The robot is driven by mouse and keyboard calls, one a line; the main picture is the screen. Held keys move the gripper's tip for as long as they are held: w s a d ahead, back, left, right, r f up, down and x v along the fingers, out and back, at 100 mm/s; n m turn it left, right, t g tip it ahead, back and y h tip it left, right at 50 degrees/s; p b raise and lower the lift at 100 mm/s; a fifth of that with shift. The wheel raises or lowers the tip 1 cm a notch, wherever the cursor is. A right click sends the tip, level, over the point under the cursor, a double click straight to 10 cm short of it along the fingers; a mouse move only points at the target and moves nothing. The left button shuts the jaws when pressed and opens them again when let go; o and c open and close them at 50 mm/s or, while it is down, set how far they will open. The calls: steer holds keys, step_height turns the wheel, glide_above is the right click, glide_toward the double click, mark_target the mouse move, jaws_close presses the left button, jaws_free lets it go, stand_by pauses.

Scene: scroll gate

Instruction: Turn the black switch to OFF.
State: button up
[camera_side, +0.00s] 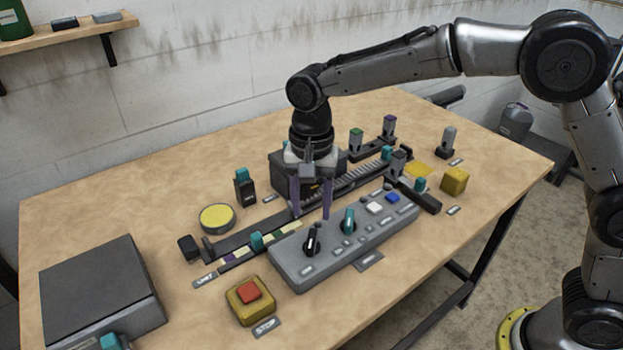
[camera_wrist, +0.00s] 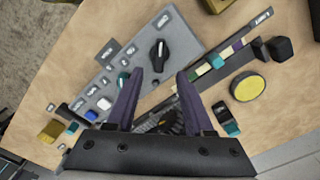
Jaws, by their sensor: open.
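The black switch (camera_side: 312,242) is a rotary knob with a pale pointer line, at the left end of the grey control panel (camera_side: 345,257). In the wrist view the black switch (camera_wrist: 158,57) stands beyond my fingertips, on the panel's wider end. Small labels lie around it, too small to read. My gripper (camera_side: 312,212) points down with its two purple fingers apart, above and just behind the panel. It is empty and not touching the switch. In the wrist view the gripper (camera_wrist: 171,77) has its fingers spread, with the switch between and ahead of them.
A teal knob (camera_side: 348,221) stands right of the black switch, with white and blue buttons (camera_side: 375,208) further along. A dark rail (camera_side: 250,232) with teal sliders runs behind the panel. A red STOP button (camera_side: 249,292) sits in front left. A yellow disc (camera_side: 216,218) lies behind.

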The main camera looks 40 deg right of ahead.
step_height(320, 180, up, 6)
steer(key=shift+r, duration=0.2)
steer(key=s+d+r+t, duration=0.3)
steer(key=s+d+r, duration=0.75)
steer(key=d, duration=0.25)
steer(key=s+d+f+n+t, duration=0.1)
steer(key=s+d+f+n, duration=0.2)
steer(key=s, duration=0.4)
steer(key=s+d+f+n+t, duration=0.1)
steer(key=s+d+f+n, duration=0.2)
steer(key=s+f+n, duration=0.3)
steer(key=shift+s+d+f+t, duration=0.15)
steer(key=shift+s+t, duration=0.15)
steer(key=shift+s, duration=0.65)
